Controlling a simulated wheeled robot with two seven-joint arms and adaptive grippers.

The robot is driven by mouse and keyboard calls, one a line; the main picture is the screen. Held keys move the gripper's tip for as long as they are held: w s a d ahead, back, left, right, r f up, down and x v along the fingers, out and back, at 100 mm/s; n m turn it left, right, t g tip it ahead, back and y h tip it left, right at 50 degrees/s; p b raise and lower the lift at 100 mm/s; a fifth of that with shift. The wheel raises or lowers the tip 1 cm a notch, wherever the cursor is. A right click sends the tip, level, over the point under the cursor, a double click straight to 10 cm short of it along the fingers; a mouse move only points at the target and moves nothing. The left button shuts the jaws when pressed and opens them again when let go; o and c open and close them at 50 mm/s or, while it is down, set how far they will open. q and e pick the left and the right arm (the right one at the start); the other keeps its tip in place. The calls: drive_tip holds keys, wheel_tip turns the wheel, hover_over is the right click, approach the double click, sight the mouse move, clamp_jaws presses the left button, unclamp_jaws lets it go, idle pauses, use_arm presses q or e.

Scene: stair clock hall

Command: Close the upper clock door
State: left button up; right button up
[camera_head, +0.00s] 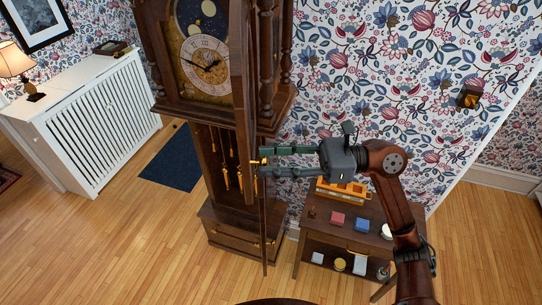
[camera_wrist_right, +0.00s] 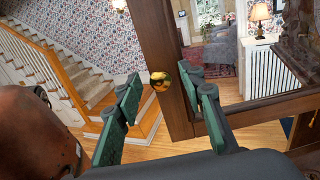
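The tall wooden clock (camera_head: 222,110) stands left of centre in the head view. Its upper door (camera_head: 242,90) is swung open and shows nearly edge-on, standing out in front of the case. In the right wrist view the door frame (camera_wrist_right: 160,45) runs down to a lower corner, with a brass knob (camera_wrist_right: 160,82) on it. My right gripper (camera_head: 264,161) is at the door's edge, low down. Its green fingers are apart and empty, and the knob appears between the fingertips (camera_wrist_right: 166,90); contact cannot be told. My left gripper is out of view.
A small side table (camera_head: 345,227) with several small items stands right of the clock, under my right arm. A white radiator cover (camera_head: 95,115) with a lamp (camera_head: 18,65) is at left. A blue mat (camera_head: 172,160) lies beside the clock. The wood floor in front is mostly clear.

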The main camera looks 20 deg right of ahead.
drive_tip(key=shift+a, duration=0.15)
drive_tip(key=shift+c, duration=0.2)
clamp_jaws()
idle(0.5)
